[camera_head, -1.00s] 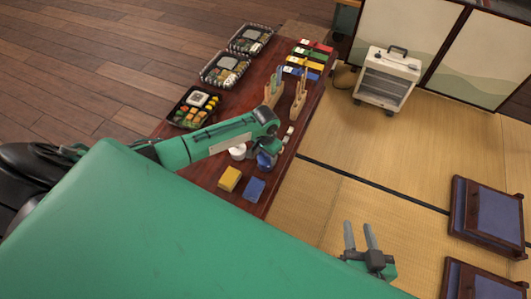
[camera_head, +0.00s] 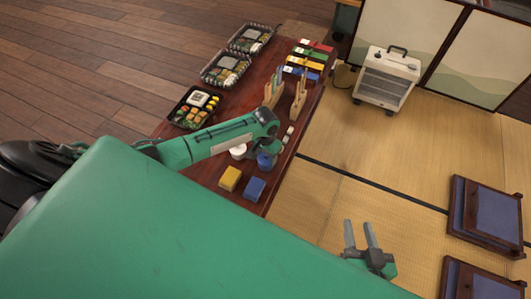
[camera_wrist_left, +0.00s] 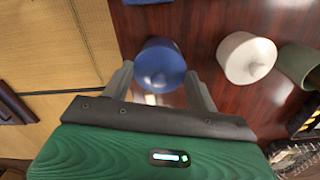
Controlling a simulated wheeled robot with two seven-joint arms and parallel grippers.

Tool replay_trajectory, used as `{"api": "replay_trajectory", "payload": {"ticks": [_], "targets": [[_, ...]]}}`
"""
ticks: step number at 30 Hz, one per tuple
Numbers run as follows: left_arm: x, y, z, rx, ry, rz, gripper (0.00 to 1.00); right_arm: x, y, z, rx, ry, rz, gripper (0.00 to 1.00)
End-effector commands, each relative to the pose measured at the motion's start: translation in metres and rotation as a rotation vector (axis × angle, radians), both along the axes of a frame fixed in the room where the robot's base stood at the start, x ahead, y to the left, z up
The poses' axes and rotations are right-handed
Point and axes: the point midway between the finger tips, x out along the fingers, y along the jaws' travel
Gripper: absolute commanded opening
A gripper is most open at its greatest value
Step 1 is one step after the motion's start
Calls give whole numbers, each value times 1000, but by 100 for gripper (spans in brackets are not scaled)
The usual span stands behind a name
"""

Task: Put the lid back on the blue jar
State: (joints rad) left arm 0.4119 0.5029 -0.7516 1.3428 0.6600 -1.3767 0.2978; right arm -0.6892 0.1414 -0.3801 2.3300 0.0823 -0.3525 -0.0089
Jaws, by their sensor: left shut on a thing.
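The blue jar (camera_head: 264,161) stands near the right edge of the dark wooden table, partly hidden by my left gripper (camera_head: 270,152). In the left wrist view, a round blue lid (camera_wrist_left: 160,66) with a small knob lies between the two fingers of my left gripper (camera_wrist_left: 161,76). The gripper is shut on this lid. The lid hides most of what is under it, so I cannot tell whether it sits on the jar or just above it. My right gripper (camera_head: 361,236) is open and empty over the tatami, away from the table.
A white lidded jar (camera_wrist_left: 246,57) stands close beside the blue one, with an olive-green jar (camera_wrist_left: 300,64) beyond. A yellow box (camera_head: 230,178) and a blue box (camera_head: 254,188) lie nearby. Wooden stands (camera_head: 298,99) and bento boxes (camera_head: 192,107) stand further back.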

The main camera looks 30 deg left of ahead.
Motion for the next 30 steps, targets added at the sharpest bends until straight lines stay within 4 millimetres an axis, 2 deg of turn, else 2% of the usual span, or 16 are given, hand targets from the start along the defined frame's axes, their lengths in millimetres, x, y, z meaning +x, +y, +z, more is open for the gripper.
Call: {"api": "replay_trajectory", "payload": {"ticks": [30], "targets": [[0,0,0,-1,1,-1,37,0,0,10,0,0,0,36]]}}
